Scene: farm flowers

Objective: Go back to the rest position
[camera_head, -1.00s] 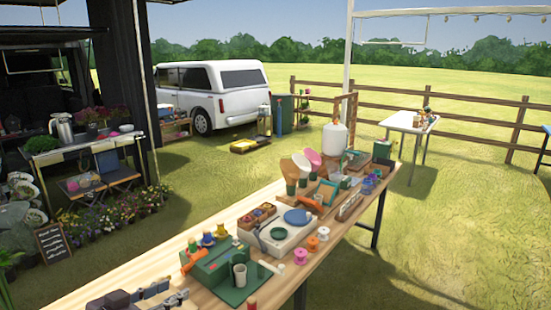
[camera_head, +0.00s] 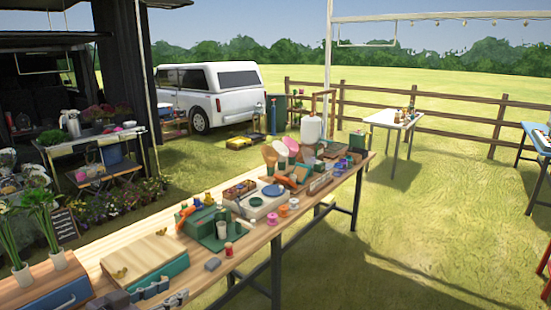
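My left gripper (camera_head: 172,289) is at the bottom edge of the head view, left of centre. Its grey fingers look apart, with a gap between them, and nothing shows held in it. It appears in front of the near part of the long wooden table (camera_head: 85,254), by the wooden-topped teal box (camera_head: 148,258). Most of my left arm is out of the picture. My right gripper is not in view.
White flowers in pots (camera_head: 57,259) stand at the near left. Open grass lies right of the table; a white table (camera_head: 392,119) stands farther off.

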